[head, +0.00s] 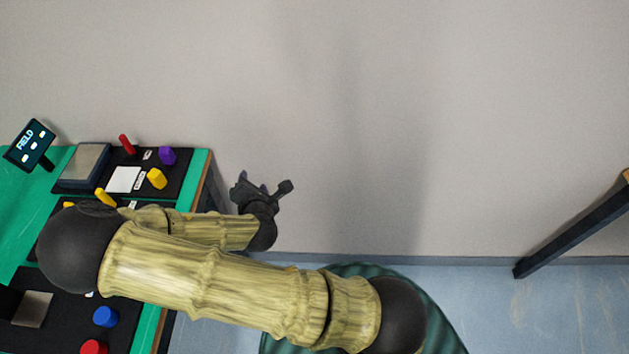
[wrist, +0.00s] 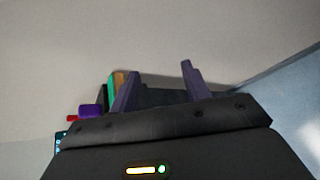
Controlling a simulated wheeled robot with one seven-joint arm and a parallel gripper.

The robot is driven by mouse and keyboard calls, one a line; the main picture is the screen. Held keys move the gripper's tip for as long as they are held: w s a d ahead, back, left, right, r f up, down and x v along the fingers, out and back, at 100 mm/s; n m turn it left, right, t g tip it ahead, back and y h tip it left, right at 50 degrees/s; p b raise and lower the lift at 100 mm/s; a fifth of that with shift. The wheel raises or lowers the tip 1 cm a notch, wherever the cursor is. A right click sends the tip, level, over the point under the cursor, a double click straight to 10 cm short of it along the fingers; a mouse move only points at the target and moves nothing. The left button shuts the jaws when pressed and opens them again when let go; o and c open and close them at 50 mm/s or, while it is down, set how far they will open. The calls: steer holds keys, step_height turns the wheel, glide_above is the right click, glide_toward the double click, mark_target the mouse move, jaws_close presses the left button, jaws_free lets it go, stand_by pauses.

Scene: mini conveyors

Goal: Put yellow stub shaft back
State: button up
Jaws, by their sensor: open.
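Several yellow pieces show on the green table in the head view. A short faceted one (head: 157,178) stands beside a white square, a longer one (head: 105,197) leans beside my arm, and another (head: 69,205) is partly hidden by my arm. I cannot tell which is the yellow stub shaft. My gripper (head: 263,187) is off the table's right edge, near the grey wall, apart from all of these pieces. In the wrist view its two dark purple fingers (wrist: 160,85) stand apart with nothing between them.
On the green table (head: 201,169), black panels hold a red piece (head: 127,144), a purple piece (head: 167,155), a blue knob (head: 105,316) and a red knob (head: 94,347). A "FIELD" display (head: 30,145) stands at the left. My arm covers the table's middle.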

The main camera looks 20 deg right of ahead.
steer(key=s+d+m+g, duration=0.5)
steer(key=d+m+g, duration=0.1)
steer(key=m, duration=0.7)
steer(key=s+d+r+m+g, duration=0.2)
steer(key=s+d+r+m, duration=0.1)
steer(key=r+m, duration=0.3)
steer(key=s+d+r+m+g+y, duration=0.1)
steer(key=s+d+r+m+g, duration=0.1)
steer(key=s+r+m, duration=0.3)
steer(key=shift+s+d+r+m, duration=0.3)
steer(key=shift+d+r+m, duration=0.1)
steer(key=shift+r, duration=0.45)
steer(key=w+p+v, duration=0.2)
steer(key=p+v, duration=0.9)
steer(key=p, duration=0.1)
steer(key=shift+w+d+r, duration=0.2)
steer(key=shift+r, duration=0.5)
steer(key=shift+f, duration=0.1)
